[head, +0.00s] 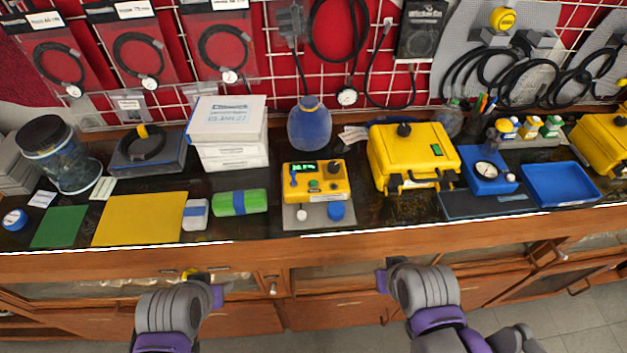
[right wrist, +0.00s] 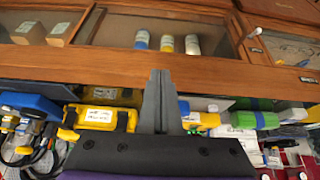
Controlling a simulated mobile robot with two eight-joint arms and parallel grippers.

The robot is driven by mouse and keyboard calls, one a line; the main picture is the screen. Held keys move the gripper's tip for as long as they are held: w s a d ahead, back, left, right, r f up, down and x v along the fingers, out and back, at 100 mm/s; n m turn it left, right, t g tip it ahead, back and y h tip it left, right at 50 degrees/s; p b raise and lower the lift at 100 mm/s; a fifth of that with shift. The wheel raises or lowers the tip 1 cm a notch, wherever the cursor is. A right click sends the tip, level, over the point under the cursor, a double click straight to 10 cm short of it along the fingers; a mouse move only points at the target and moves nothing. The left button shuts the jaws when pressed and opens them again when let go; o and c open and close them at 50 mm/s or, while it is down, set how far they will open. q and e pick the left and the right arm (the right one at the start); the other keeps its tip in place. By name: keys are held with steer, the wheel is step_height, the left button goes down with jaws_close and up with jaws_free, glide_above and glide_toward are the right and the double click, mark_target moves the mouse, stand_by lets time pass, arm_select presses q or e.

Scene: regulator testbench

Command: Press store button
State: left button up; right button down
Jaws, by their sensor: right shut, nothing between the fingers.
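The yellow tester box (head: 318,194) stands on the bench near its front edge, with a small lit green display (head: 303,167), a black knob and small buttons on top. The button labels are too small to read, so I cannot tell which is store. Its yellow body also shows in the right wrist view (right wrist: 208,120), partly behind my fingers. My right gripper (right wrist: 160,78) is shut and empty. In the head view it is in front of the bench, below and right of the tester, apart from it. My left gripper (head: 215,293) is in front of the bench, lower left; its fingers are unclear.
A yellow case (head: 410,150) stands right of the tester. A blue bottle (head: 310,125) is behind it, and a green roll (head: 240,202) is to its left. A white and a blue knob sit at its front. The wooden bench edge (head: 330,240) lies between my grippers and the tester.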

steer(key=shift+w, duration=0.1)
step_height(320, 180, up, 12)
steer(key=m+t+y+p, duration=0.2)
steer(key=y+p, duration=0.1)
steer(key=y, duration=0.2)
glide_above(313, 183)
arm_select(q)
steer(key=shift+t, duration=0.3)
steer(key=r, duration=0.1)
steer(key=w+r, duration=0.1)
steer(key=r, duration=0.1)
steer(key=w+r, duration=0.1)
steer(key=shift+r, duration=0.35)
arm_select(e)
steer(key=shift+s+d, duration=0.3)
steer(key=shift+s, duration=0.05)
steer(key=shift+f, duration=0.1)
step_height(313, 183, down, 8)
steer(key=b, duration=0.4)
steer(key=shift+s+r, duration=0.1)
steer(key=shift+r, duration=0.15)
arm_select(q)
step_height(313, 183, down, 7)
steer(key=s, duration=0.2)
steer(key=shift+s+b, duration=0.35)
arm_select(e)
steer(key=shift+f, duration=0.6)
steer(key=shift+f, duration=0.1)
